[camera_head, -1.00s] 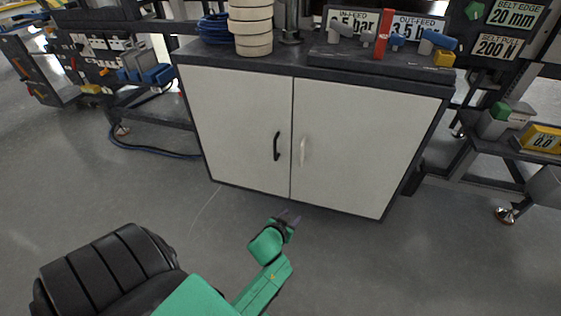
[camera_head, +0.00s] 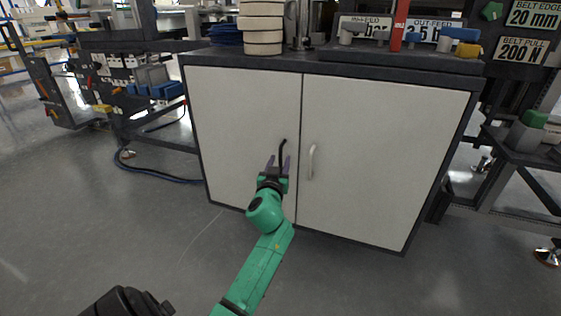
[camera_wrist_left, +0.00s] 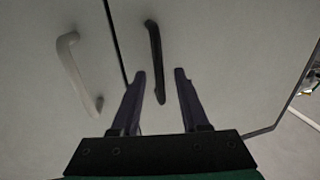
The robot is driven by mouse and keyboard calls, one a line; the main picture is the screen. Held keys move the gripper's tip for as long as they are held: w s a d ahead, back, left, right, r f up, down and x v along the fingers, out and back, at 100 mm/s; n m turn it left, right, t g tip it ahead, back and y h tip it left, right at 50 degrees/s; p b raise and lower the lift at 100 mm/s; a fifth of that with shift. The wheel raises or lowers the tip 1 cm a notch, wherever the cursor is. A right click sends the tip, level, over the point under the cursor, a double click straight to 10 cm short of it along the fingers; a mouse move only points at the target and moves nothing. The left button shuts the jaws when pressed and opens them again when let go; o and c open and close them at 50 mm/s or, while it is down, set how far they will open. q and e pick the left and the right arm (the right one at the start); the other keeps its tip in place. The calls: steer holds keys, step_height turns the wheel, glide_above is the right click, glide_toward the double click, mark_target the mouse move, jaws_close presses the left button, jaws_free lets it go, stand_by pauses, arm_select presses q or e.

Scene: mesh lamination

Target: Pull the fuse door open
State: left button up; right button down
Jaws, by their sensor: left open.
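The cabinet has two closed pale doors side by side. The left door (camera_head: 240,115) has a black vertical handle (camera_head: 283,153), and the right door (camera_head: 375,150) has a light grey one (camera_head: 312,161). My left gripper (camera_head: 278,162) is open in front of the left door, its two fingers pointing up at the lower end of the black handle. In the left wrist view the black handle (camera_wrist_left: 154,58) reaches down between the open fingertips (camera_wrist_left: 160,74), and the light handle (camera_wrist_left: 76,72) is to the left. Whether the fingers touch the handle I cannot tell. My right gripper is out of view.
On the cabinet top stand a stack of cream rings (camera_head: 262,28), a blue coil (camera_head: 226,34) and several small tools on a dark board. Dark benches flank the cabinet. A blue hose (camera_head: 150,173) lies at left. The floor in front is clear.

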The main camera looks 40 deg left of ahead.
arm_select(q)
steer(key=shift+x, duration=1)
jaws_close()
stand_by(0.6)
